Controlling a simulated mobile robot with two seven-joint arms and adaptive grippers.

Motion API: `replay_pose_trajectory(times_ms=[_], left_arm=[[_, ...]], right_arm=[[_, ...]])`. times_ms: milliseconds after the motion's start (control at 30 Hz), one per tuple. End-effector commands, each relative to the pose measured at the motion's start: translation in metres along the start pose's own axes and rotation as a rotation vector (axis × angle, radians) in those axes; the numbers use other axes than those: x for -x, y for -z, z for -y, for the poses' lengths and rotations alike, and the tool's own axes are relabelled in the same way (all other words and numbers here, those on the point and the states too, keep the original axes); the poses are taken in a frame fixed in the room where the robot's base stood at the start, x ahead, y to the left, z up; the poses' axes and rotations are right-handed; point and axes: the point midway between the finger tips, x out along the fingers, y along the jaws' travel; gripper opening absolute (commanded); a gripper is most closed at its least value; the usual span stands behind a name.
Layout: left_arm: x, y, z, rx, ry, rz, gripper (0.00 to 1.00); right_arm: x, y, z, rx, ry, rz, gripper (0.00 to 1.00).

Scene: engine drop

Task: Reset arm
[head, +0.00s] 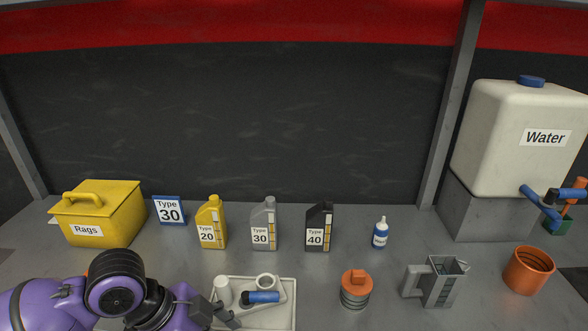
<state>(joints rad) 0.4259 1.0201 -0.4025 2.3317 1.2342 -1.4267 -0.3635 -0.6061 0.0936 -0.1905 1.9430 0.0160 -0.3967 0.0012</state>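My purple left arm comes in at the lower left. Its dark grey gripper (222,314) is over the left edge of a white tray (286,316). The fingers are small and bunched in this view, so I cannot tell whether they are open or shut; I see nothing clearly held. My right gripper is not in view.
The tray holds a white cylinder (222,290), a white ring-like part (266,281) and a blue-and-black item (262,297). An orange-lidded container (356,288), grey jug (438,283) and orange pot (528,270) stand right.

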Motion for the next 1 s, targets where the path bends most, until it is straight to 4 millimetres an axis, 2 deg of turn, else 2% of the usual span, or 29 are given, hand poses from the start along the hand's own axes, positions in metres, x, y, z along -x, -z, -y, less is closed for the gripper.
replay_pose_trajectory(times_ms=[33,233,400,633,867,900,1000], left_arm=[[-0.016,-0.003,-0.011,0.042,0.003,-0.016,0.72],[-0.067,-0.027,-0.042,0.307,0.097,-0.041,0.72],[-0.093,-0.074,-0.076,0.644,0.215,0.004,0.72],[-0.098,-0.143,-0.129,1.017,0.347,0.141,0.72],[-0.087,-0.203,-0.191,1.306,0.454,0.315,0.72],[-0.098,-0.201,-0.178,1.278,0.468,0.275,0.72],[-0.118,-0.202,-0.162,1.253,0.504,0.206,0.72]], right_arm=[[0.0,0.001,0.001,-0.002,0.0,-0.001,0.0],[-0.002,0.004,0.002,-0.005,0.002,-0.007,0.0],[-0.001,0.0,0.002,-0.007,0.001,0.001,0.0],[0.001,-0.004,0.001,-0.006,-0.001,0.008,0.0],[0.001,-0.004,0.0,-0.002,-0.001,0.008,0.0],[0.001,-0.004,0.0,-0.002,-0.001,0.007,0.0],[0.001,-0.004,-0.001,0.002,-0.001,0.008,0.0]])
